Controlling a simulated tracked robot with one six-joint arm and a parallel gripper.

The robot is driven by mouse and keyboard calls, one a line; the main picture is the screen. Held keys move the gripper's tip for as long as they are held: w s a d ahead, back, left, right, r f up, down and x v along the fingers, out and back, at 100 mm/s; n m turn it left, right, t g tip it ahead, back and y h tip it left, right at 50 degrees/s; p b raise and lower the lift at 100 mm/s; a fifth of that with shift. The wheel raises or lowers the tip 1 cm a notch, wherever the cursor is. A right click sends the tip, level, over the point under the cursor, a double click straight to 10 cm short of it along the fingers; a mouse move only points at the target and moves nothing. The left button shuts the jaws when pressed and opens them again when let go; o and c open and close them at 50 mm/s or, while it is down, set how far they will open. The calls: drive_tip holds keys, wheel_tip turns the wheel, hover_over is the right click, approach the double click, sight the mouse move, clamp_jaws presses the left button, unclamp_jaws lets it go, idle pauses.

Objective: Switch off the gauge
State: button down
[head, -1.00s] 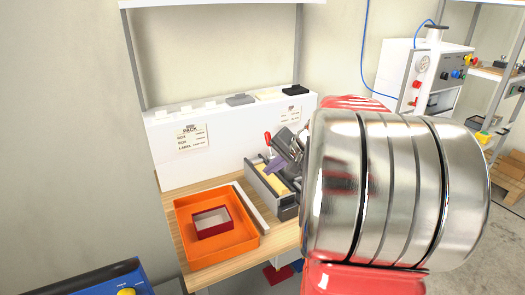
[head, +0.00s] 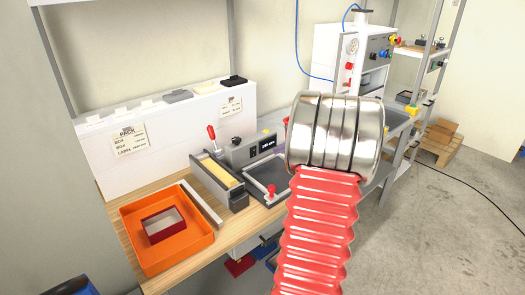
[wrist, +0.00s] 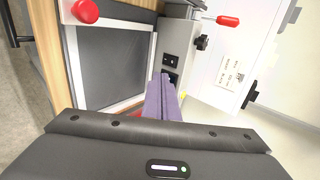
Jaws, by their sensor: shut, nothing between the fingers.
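The gauge looks to be the grey box (head: 243,152) with a small lit dark display on the workbench, seen left of my arm in the head view. In the wrist view its grey housing (wrist: 178,40) is at the top centre, with black fittings on the near face and a black knob (wrist: 202,43) at its side. My gripper (wrist: 164,78) shows as purple fingers, shut and empty, pointing at the lower black fitting (wrist: 170,77). I cannot tell whether the tips touch it.
A framed dark panel (wrist: 108,65) with a red knob (wrist: 85,11) lies left of the fingers. A red-tipped lever (head: 211,132) stands beside the gauge. An orange tray (head: 190,246) holds a red box (head: 158,236). A white machine (head: 328,48) stands behind my arm.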

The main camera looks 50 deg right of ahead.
sight(254, 149)
drive_tip(key=x, duration=0.9)
drive_tip(key=shift+w+f, duration=0.25)
drive_tip(key=shift+f, duration=0.05)
drive_tip(key=w, duration=0.3)
drive_tip(key=shift+d+r, duration=0.1)
drive_tip(key=shift+d, duration=0.3)
drive_tip(key=shift+w+d+r, duration=0.1)
drive_tip(key=shift+w, duration=0.45)
drive_tip(key=shift+w+d+r, duration=0.1)
drive_tip(key=shift+w+r, duration=0.05)
drive_tip(key=shift+w, duration=0.25)
drive_tip(key=shift+r, duration=0.1)
drive_tip(key=shift+s+r, duration=0.1)
drive_tip(key=shift+r, duration=0.55)
